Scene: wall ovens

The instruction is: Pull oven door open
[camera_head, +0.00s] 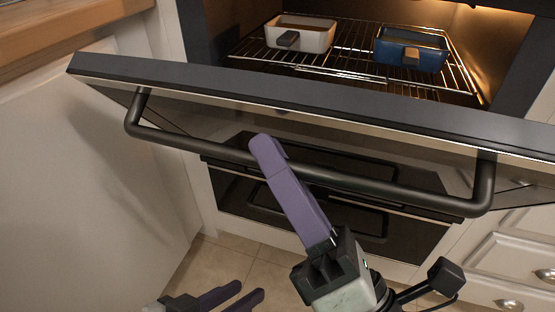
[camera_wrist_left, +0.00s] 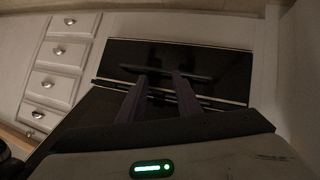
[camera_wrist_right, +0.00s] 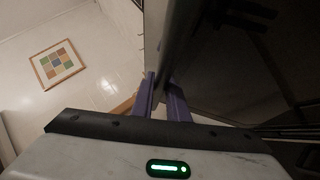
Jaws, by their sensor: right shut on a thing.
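The upper oven door (camera_head: 330,96) is tilted partly open in the head view, with its top edge out from the lit oven cavity. A dark bar handle (camera_head: 390,191) runs across its front. My right gripper (camera_head: 268,148) is shut on the handle left of its middle; its purple fingers lie across the bar, and the far finger is mostly hidden. Its fingers also show in the right wrist view (camera_wrist_right: 162,85), beside the dark door. My left gripper (camera_head: 248,292) is low at the bottom edge, open and empty, apart from the door. It also shows in the left wrist view (camera_wrist_left: 160,75).
A white dish (camera_head: 313,37) and a blue dish (camera_head: 428,53) sit on the wire rack (camera_head: 340,68) inside. A lower oven (camera_head: 240,200) is closed below. White drawers (camera_head: 505,262) stand at the right, a wooden counter (camera_head: 60,25) at upper left.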

